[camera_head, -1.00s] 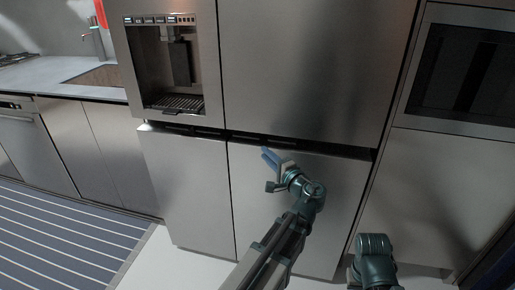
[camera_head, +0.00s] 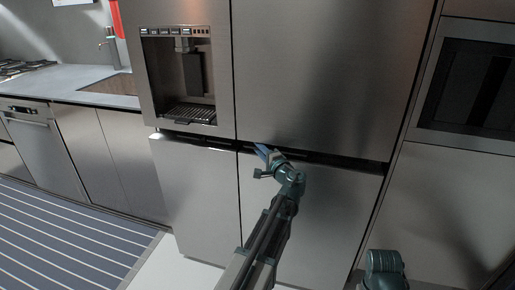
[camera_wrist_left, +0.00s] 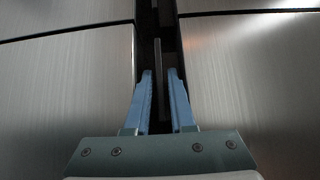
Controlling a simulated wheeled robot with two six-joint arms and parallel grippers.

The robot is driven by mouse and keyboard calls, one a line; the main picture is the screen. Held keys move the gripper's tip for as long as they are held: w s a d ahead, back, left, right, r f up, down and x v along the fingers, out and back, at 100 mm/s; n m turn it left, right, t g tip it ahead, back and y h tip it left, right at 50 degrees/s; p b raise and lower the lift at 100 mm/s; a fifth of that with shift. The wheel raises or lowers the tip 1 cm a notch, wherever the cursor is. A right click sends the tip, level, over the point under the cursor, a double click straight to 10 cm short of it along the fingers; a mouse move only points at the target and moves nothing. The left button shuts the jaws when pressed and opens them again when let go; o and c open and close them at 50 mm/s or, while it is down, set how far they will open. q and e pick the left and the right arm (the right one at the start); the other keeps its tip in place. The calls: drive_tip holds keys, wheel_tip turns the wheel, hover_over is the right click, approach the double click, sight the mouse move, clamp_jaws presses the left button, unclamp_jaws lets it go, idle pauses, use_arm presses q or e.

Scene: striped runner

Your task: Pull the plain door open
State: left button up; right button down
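The plain door (camera_head: 320,70) is the upper right steel fridge door, beside the door with the dispenser (camera_head: 185,80). It looks closed. A dark horizontal gap (camera_head: 345,163) runs along its lower edge, above the lower doors. My left gripper (camera_head: 262,152) is at this gap, close to the vertical seam between the doors. In the left wrist view its blue fingers (camera_wrist_left: 161,85) are apart, at the gap's mouth. A thin grey strip (camera_wrist_left: 158,70) shows between them; I cannot tell whether they touch it. My right gripper is not in view.
Below the gap are lower steel doors (camera_head: 200,200). A counter with a sink (camera_head: 105,85) and a striped runner (camera_head: 60,230) are at left. A built-in appliance (camera_head: 470,85) is at right. Bare floor (camera_head: 160,270) shows in front of the fridge.

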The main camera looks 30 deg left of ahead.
use_arm(q)
drive_tip(key=shift+w+a, duration=0.25)
drive_tip(key=shift+a, duration=0.25)
clamp_jaws()
idle(1.2)
